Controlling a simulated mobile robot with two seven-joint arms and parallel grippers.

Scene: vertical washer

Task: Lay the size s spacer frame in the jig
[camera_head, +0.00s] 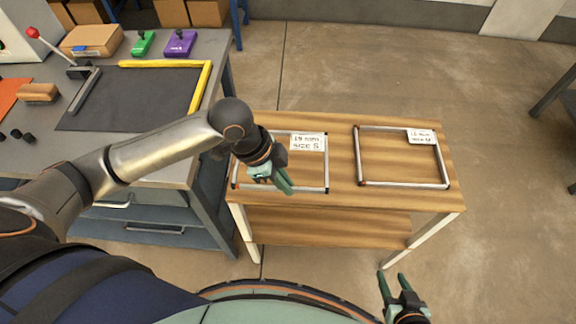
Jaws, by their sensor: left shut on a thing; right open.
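The size S spacer frame (327,163) is a thin metal rectangle with dark corners and a white "SIZE S" label (308,143). It is at the left of the wooden bench top; whether it is lifted clear is hard to tell. My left gripper (284,184) is shut on it at its near side, and the arm covers its left part. The jig is the dark mat (130,98) with yellow fences (201,88) along its far and right sides, on the grey table. The mat is bare. My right gripper (393,284) is open and empty, in front of the bench.
A second frame (447,166), labelled size M, lies on the right of the wooden bench (342,150). A grey bar (86,90) and red-knobbed lever (32,32) stand left of the mat. Green (143,44) and purple (180,44) items sit behind it.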

